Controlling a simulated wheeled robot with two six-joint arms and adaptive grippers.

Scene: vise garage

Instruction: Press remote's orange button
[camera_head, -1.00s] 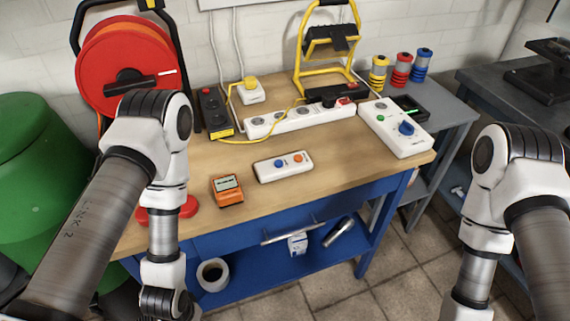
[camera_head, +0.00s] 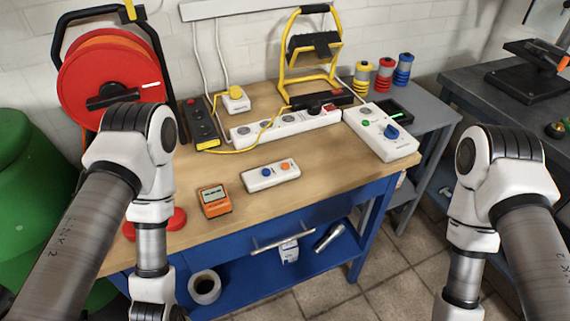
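The remote (camera_head: 271,176) is a small white box lying on the wooden top of the workbench. Its orange button (camera_head: 285,167) is on the right half and a blue button (camera_head: 266,173) is on the left half. Both my arms hang down at the sides of the view, the left one left of the remote and the right one well to its right. Both grippers are below the picture edge and cannot be seen. Nothing touches the remote.
An orange meter (camera_head: 214,201) lies left of the remote. Behind are a white power strip (camera_head: 262,131), a black box (camera_head: 201,122) and a white control box (camera_head: 378,137). A yellow work lamp (camera_head: 314,60) stands at the back. The bench top (camera_head: 330,164) right of the remote is clear.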

